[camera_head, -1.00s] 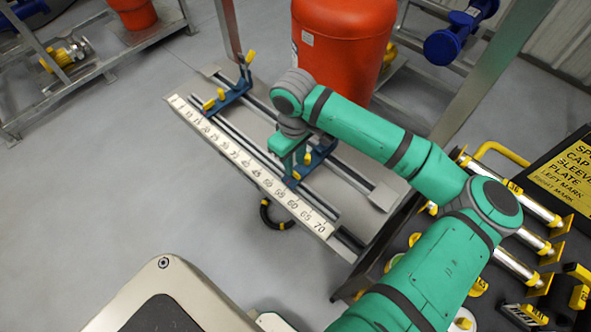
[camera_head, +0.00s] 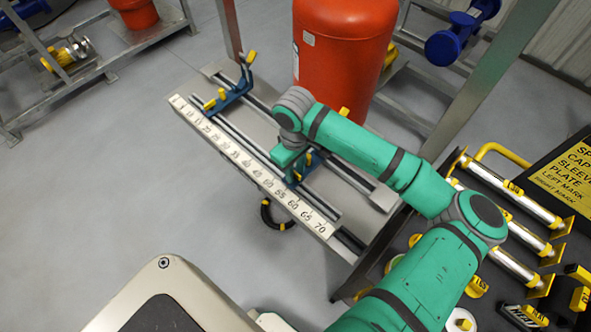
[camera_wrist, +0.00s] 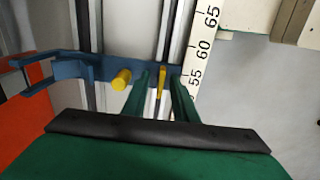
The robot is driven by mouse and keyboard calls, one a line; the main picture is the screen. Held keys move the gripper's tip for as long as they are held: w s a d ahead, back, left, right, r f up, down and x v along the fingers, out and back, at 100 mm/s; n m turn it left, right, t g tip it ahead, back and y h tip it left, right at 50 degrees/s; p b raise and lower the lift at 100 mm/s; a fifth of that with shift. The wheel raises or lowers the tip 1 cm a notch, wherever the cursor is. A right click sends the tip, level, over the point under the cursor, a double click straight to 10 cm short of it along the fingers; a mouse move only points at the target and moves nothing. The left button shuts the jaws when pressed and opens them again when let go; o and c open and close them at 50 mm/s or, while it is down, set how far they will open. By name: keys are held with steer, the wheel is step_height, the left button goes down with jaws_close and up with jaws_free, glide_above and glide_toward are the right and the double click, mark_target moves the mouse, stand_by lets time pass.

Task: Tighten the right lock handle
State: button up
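The right blue bracket (camera_head: 312,170) sits across the rails near the 55–60 marks of the scale, partly hidden by my arm. It also shows in the wrist view (camera_wrist: 75,70) with a round yellow knob (camera_wrist: 122,79) and a thin yellow lock handle (camera_wrist: 161,82). My gripper (camera_wrist: 162,88) has one green finger on each side of this thin handle, with gaps visible beside it. It looks open and not clamped on it. In the head view my gripper (camera_head: 290,160) is low over the bracket.
The left blue bracket (camera_head: 232,95) with yellow handles stands near the scale's low end. The white scale strip (camera_head: 245,165) runs along the front rail. A red tank (camera_head: 340,60) stands close behind my arm. A dark table with silver cylinders (camera_head: 515,235) is at right.

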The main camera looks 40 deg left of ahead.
jaws_close()
steer(key=shift+s+a+n, duration=0.1)
steer(key=shift+s+n, duration=0.05)
steer(key=shift+n, duration=1.55)
